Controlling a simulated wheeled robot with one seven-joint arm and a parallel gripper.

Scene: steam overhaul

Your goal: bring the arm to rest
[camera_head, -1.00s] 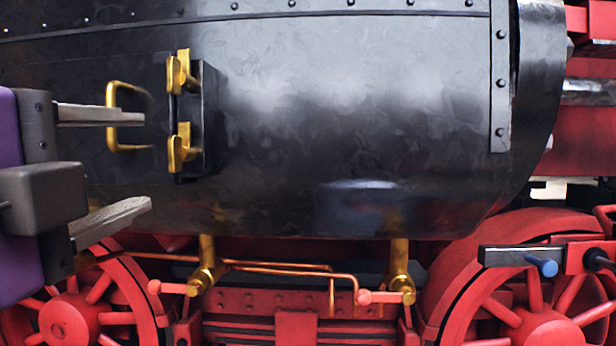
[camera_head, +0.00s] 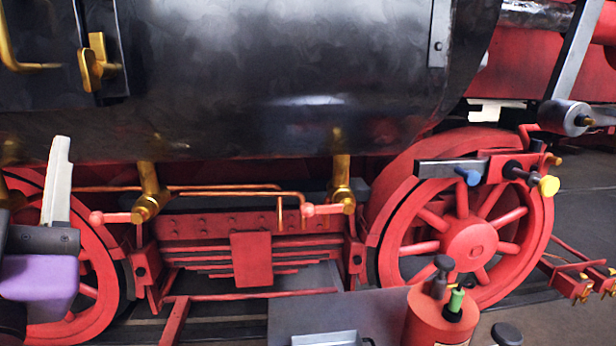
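My gripper (camera_head: 56,180) is at the left edge of the head camera view, in front of the left red wheel. One pale finger shows, pointing up, above a dark grey body and a purple arm link. The other finger cannot be made out, so the opening is unclear. I see nothing held beside the visible finger. The gripper appears apart from the brass latch (camera_head: 98,62) on the black boiler (camera_head: 260,80).
Brass valves (camera_head: 148,192) with red handles hang under the boiler. A spoked red wheel (camera_head: 468,240) stands right, with a bar and blue and yellow knobs before it. A red can (camera_head: 440,318) and a grey box (camera_head: 330,312) are at the lower front.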

